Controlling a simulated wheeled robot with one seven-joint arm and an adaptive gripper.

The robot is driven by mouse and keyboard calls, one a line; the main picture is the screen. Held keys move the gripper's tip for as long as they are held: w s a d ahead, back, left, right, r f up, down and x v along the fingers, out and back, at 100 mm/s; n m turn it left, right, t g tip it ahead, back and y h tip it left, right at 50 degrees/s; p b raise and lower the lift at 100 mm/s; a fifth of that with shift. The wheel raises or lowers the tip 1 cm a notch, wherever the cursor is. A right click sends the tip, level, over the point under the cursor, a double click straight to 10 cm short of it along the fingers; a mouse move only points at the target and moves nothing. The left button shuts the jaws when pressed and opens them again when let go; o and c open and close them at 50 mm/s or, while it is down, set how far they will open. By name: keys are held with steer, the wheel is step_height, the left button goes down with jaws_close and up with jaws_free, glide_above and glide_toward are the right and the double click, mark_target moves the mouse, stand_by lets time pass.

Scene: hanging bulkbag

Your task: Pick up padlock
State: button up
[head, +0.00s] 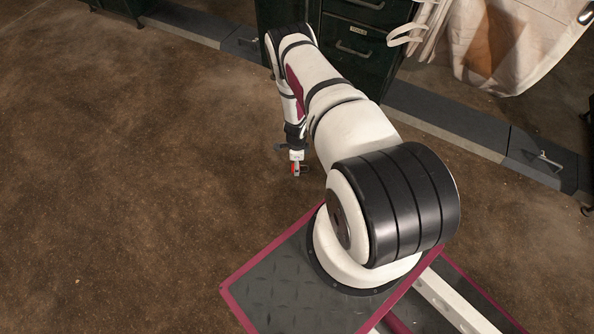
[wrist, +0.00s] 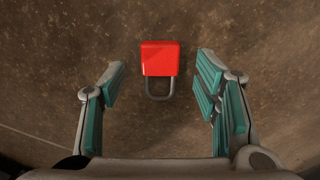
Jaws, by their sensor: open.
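A padlock (wrist: 160,59) with a red body and a grey shackle shows in the wrist view at upper middle, over the brown floor. Its shackle points toward my gripper's palm. My gripper (wrist: 161,80) is open, with teal-padded fingers to the left and right of the padlock and apart from it.
A dark green drawer cabinet (head: 352,45) stands at the back. A pale hanging bulk bag (head: 505,45) is at the upper right. A low grey floor rail (head: 440,122) runs diagonally behind my arm. The brown floor (head: 120,180) on the left is clear.

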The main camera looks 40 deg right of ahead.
step_height(320, 180, down, 2)
steer(key=shift+f+b, duration=0.1)
steer(key=shift+b, duration=0.3)
steer(key=shift+c, duration=0.6)
jaws_close()
